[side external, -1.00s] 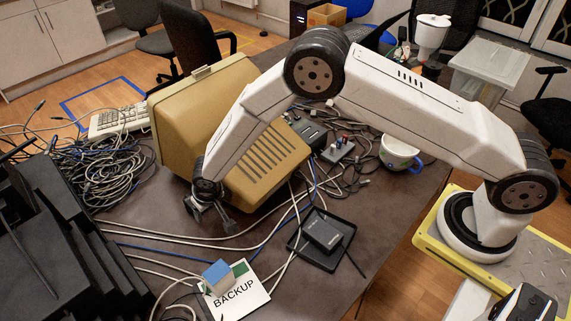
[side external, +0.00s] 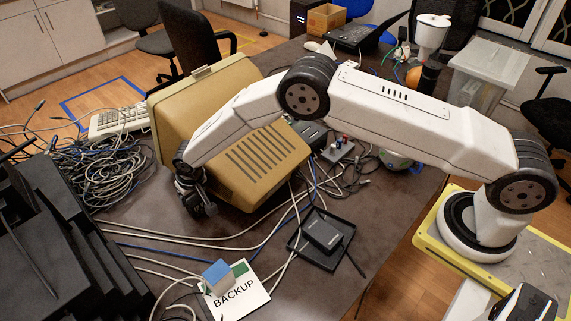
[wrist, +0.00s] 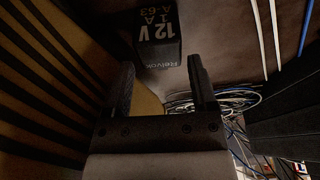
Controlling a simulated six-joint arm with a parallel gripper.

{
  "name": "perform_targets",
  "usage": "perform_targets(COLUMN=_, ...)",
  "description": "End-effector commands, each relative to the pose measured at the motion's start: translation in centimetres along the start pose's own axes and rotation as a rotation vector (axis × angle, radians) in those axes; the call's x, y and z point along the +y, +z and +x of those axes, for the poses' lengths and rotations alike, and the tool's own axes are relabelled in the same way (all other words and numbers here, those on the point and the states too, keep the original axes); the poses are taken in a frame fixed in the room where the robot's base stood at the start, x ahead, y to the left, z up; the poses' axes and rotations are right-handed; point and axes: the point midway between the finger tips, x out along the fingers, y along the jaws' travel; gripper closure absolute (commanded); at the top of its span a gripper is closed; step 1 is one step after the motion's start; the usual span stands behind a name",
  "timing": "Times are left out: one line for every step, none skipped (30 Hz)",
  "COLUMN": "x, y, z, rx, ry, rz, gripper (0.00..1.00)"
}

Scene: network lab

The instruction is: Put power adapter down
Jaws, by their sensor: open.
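The power adapter (wrist: 158,36) is a black block with white print, "12 V 1 A A-63", in the wrist view. It lies at the top of the picture, just beyond and between the fingertips of my gripper (wrist: 161,70). The fingers stand apart, with gaps at both sides of the adapter. It appears to rest on the dark table top. In the side external view my gripper (side external: 202,210) is low over the table, at the front left of the tan case. I cannot make out the adapter there; my gripper may hide it.
The tan slatted case (side external: 245,150) stands close beside my gripper. Grey and blue cables (side external: 190,243) cross the table in front. A black box on a tray (side external: 322,232), a blue-topped block (side external: 217,275) and a BACKUP card (side external: 245,295) lie nearer the front.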

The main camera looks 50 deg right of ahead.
Motion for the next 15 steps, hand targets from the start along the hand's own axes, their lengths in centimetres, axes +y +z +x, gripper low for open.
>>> perform_targets(x=0.0, y=0.0, z=0.0, rx=0.0, ry=0.0, rz=0.0, gripper=0.26)
perform_targets(x=0.0, y=0.0, z=0.0, rx=0.0, ry=0.0, rz=0.0, gripper=0.26)
perform_targets(x=0.0, y=0.0, z=0.0, rx=0.0, ry=0.0, rz=0.0, gripper=0.26)
perform_targets(x=0.0, y=0.0, z=0.0, rx=0.0, ry=0.0, rz=0.0, gripper=0.26)
perform_targets(x=0.0, y=0.0, z=0.0, rx=0.0, ry=0.0, rz=0.0, gripper=0.26)
perform_targets(x=0.0, y=-0.1, z=0.0, rx=0.0, ry=0.0, rz=0.0, gripper=0.26)
perform_targets(x=0.0, y=-0.1, z=0.1, rx=0.0, ry=0.0, rz=0.001, gripper=0.26)
perform_targets(x=0.0, y=-0.2, z=0.1, rx=0.0, ry=0.0, rz=0.001, gripper=0.26)
perform_targets(x=0.0, y=-0.3, z=0.1, rx=0.0, ry=0.0, rz=0.001, gripper=0.26)
perform_targets(x=0.0, y=-0.4, z=0.1, rx=0.0, ry=0.0, rz=0.001, gripper=0.26)
perform_targets(x=0.0, y=-0.5, z=0.2, rx=0.0, ry=0.0, rz=0.001, gripper=0.26)
perform_targets(x=0.0, y=-0.6, z=0.3, rx=0.0, ry=0.0, rz=0.001, gripper=0.26)
perform_targets(x=0.0, y=-0.6, z=0.6, rx=0.0, ry=0.0, rz=0.001, gripper=0.26)
perform_targets(x=0.0, y=-0.6, z=0.8, rx=-0.001, ry=0.0, rz=0.0, gripper=0.26)
perform_targets(x=0.0, y=-0.5, z=1.3, rx=-0.001, ry=0.0, rz=0.0, gripper=0.26)
